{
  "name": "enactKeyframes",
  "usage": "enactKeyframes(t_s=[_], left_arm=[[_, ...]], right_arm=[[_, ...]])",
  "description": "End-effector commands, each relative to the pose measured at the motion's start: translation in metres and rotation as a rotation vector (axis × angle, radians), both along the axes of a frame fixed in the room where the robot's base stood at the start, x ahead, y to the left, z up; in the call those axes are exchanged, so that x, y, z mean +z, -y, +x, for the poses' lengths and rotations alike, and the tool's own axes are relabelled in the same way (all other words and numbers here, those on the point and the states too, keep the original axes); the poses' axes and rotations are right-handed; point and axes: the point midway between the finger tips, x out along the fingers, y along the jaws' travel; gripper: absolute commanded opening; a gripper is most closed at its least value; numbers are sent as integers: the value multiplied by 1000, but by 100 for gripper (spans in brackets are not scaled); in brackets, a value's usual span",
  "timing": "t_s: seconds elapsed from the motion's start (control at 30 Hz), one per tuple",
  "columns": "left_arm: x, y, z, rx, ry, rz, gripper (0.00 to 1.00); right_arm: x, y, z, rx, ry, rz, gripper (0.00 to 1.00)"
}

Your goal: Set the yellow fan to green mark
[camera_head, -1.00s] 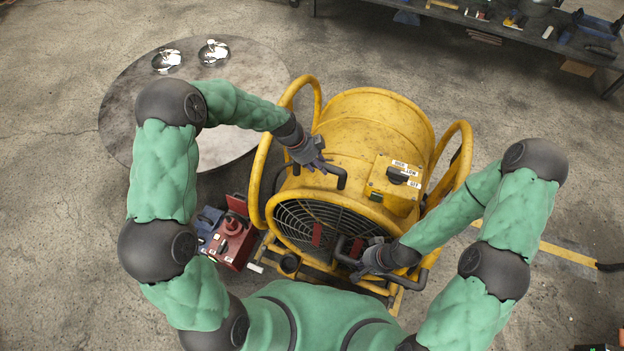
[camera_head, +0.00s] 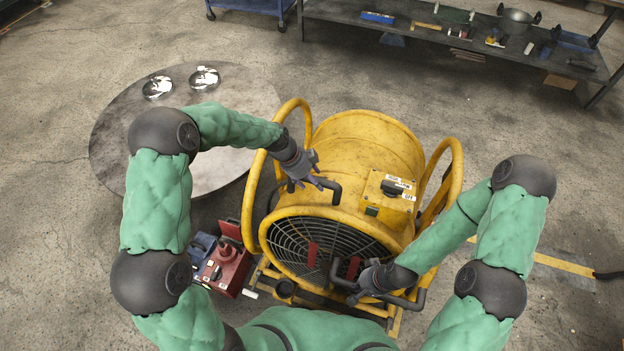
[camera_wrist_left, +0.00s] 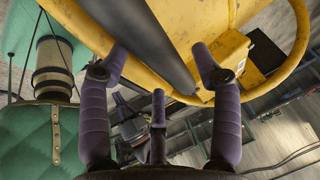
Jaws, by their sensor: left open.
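The yellow fan (camera_head: 372,145) stands upright in front of me, with its round grille (camera_head: 330,240) towards me and a control box (camera_head: 390,191) with a dark knob on its right side. My left gripper (camera_head: 312,180) is open at the dark bent bar on the fan's upper left. In the left wrist view, its purple fingers (camera_wrist_left: 160,75) are spread, with a dark bar crossing between them. My right gripper (camera_head: 362,284) is at the lower dark bar in front of the grille; its fingers are too small to read. I cannot make out a green mark on the floor.
A red toolbox (camera_head: 226,268) sits close to the fan's left. A round grey table (camera_head: 120,140) with two shiny dishes is at the left. A dark workbench (camera_head: 450,40) with tools is at the back. Yellow floor tape (camera_head: 560,262) and open concrete lie on the right.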

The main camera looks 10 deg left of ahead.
Motion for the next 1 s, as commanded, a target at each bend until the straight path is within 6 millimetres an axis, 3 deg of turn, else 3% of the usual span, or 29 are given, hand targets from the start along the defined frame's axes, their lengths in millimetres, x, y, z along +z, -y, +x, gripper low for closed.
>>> enactKeyframes(t_s=[0.6, 1.0], left_arm=[[93, -42, -10, 2, 2, 0, 64], [105, -48, -12, 1, 1, 1, 64]], right_arm=[[0, 0, 0, 0, 0, 0, 0], [0, 0, 0, 0, 0, 0, 0]])
